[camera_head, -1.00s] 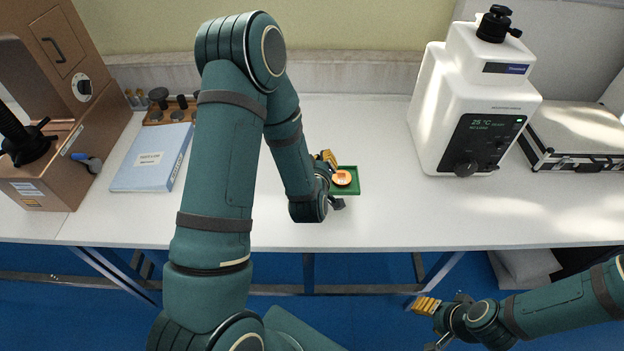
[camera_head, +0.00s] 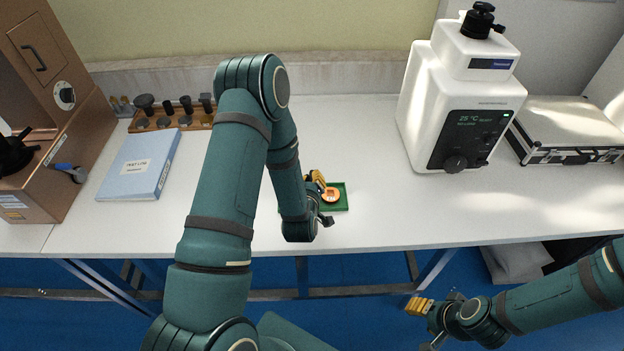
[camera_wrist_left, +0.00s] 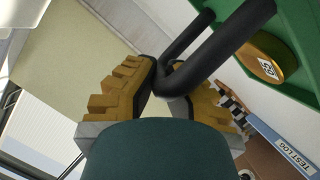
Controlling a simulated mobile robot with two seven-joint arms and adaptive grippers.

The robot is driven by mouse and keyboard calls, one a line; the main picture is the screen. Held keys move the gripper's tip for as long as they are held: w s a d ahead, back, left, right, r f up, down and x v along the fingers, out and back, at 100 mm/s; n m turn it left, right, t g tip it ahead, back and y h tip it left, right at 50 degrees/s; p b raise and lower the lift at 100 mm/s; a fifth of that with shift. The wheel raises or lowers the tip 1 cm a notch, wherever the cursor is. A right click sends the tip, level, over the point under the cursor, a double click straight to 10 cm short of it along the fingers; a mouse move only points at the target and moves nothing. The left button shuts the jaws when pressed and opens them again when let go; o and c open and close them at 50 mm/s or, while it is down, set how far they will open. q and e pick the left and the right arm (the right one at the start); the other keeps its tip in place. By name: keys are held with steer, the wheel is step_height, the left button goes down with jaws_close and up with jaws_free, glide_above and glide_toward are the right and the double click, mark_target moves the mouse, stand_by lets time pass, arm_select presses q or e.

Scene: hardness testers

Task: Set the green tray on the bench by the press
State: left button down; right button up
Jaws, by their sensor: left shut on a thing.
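The small green tray (camera_head: 343,207) is over the middle of the white bench in the head view, with an orange disc (camera_head: 331,195) in it. My left gripper (camera_head: 321,200) is at the tray's left side. In the left wrist view its yellow-padded fingers (camera_wrist_left: 168,88) are shut on the tray's black bar handle (camera_wrist_left: 215,45). The green tray (camera_wrist_left: 292,25) fills the top right corner there. Whether the tray touches the bench cannot be told. My right gripper (camera_head: 424,325) is open and empty in front of the bench.
A copper-coloured machine (camera_head: 75,125) stands at the left of the bench (camera_head: 385,215), a white tester (camera_head: 440,100) right of the tray. A blue log book (camera_head: 140,165), a wooden rack (camera_head: 170,122) and a silver case (camera_head: 575,125) lie behind. Bench around the tray is clear.

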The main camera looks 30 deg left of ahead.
arm_select(q)
steer(key=shift+f, duration=0.1)
steer(key=c, duration=1.1)
jaws_free()
steer(key=shift+c, duration=0.2)
